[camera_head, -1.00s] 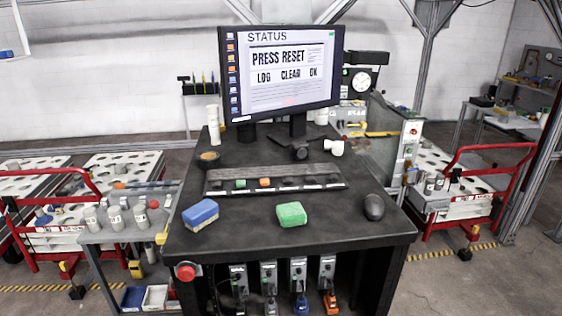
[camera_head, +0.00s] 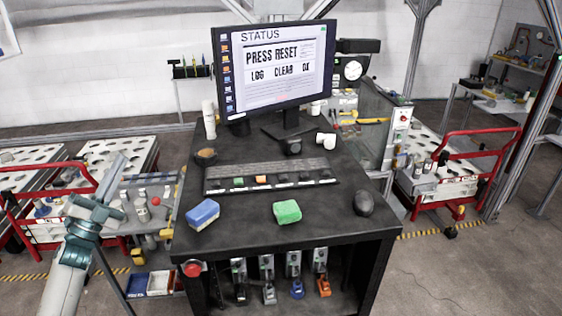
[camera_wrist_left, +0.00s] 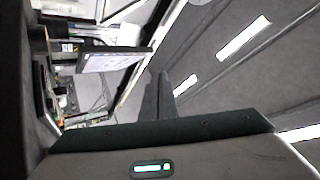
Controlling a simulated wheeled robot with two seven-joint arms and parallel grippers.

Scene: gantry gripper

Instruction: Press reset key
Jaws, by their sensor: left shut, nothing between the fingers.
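A long dark key panel (camera_head: 270,177) lies on the black workbench below the monitor. It has a row of small keys, among them a green key (camera_head: 238,182) and an orange key (camera_head: 261,180); the others look dark. Their labels are too small to read. The monitor (camera_head: 270,65) reads "STATUS", "PRESS RESET", "LOG CLEAR OK"; it also shows in the left wrist view (camera_wrist_left: 112,61). My left gripper (camera_head: 121,160) is raised to the left of the bench, well apart from the panel. Its fingers (camera_wrist_left: 159,78) are shut and empty. My right gripper is in no view.
A blue-and-white block (camera_head: 203,213), a green block (camera_head: 287,212) and a dark mouse (camera_head: 364,204) sit in front of the panel. A red button (camera_head: 192,269) is on the bench's front left. A white pipe fitting (camera_head: 327,140) lies behind the panel.

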